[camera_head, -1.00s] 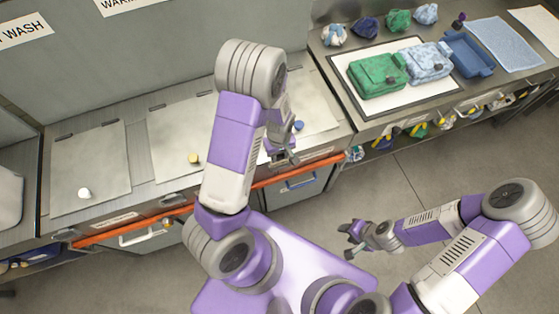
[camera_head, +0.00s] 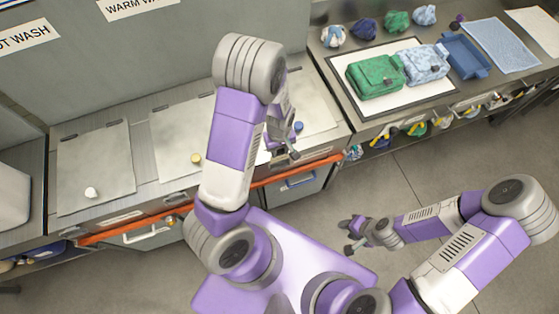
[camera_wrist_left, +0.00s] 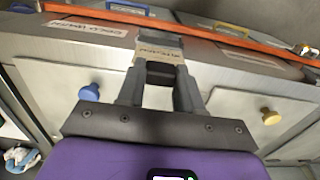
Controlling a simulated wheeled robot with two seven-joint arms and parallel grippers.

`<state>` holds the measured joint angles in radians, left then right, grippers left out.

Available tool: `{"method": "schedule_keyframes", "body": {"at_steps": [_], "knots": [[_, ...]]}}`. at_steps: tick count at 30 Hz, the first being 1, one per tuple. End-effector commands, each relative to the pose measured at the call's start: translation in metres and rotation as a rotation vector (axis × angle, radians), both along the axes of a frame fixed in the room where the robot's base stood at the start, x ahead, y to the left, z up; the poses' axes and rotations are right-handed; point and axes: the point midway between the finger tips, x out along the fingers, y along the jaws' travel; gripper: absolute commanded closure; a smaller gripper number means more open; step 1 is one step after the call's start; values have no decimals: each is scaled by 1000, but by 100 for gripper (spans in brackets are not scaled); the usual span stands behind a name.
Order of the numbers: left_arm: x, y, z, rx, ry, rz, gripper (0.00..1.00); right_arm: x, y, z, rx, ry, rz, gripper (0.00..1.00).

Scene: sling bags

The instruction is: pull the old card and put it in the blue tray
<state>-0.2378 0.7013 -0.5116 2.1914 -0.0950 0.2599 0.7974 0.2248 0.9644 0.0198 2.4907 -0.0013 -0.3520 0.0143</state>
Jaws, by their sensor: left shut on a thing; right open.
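My left gripper (camera_head: 292,153) is over the front edge of the counter in the head view, where I cannot make out the card. In the left wrist view this gripper (camera_wrist_left: 160,52) is shut on a tan card (camera_wrist_left: 158,50) with dark lettering. The card lies between the fingertips, in front of the counter front; whether it touches anything behind is unclear. The blue tray (camera_head: 468,58) is on the right counter, beside the bags. My right gripper (camera_head: 354,236) is open and empty, above the floor.
Lids with a white knob (camera_head: 91,192), yellow knob (camera_head: 196,158) and blue knob (camera_head: 299,127) line the left counter. An orange rail (camera_head: 262,183) runs along its front. A green bag (camera_head: 374,76) and a light blue bag (camera_head: 424,64) lie on a white mat.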

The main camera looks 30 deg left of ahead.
Motion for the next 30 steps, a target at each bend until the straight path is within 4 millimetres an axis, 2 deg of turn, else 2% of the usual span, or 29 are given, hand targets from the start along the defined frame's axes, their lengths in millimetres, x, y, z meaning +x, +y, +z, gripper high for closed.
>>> {"method": "schedule_keyframes", "body": {"at_steps": [4,16,30], "knots": [[0,0,6,0,0,0,99,0,0,5,0,0,0,57],[0,0,9,0,0,0,99,0,0,7,0,0,0,57],[0,0,45,-1,-2,-1,99,0,0,38,0,0,0,57]]}}
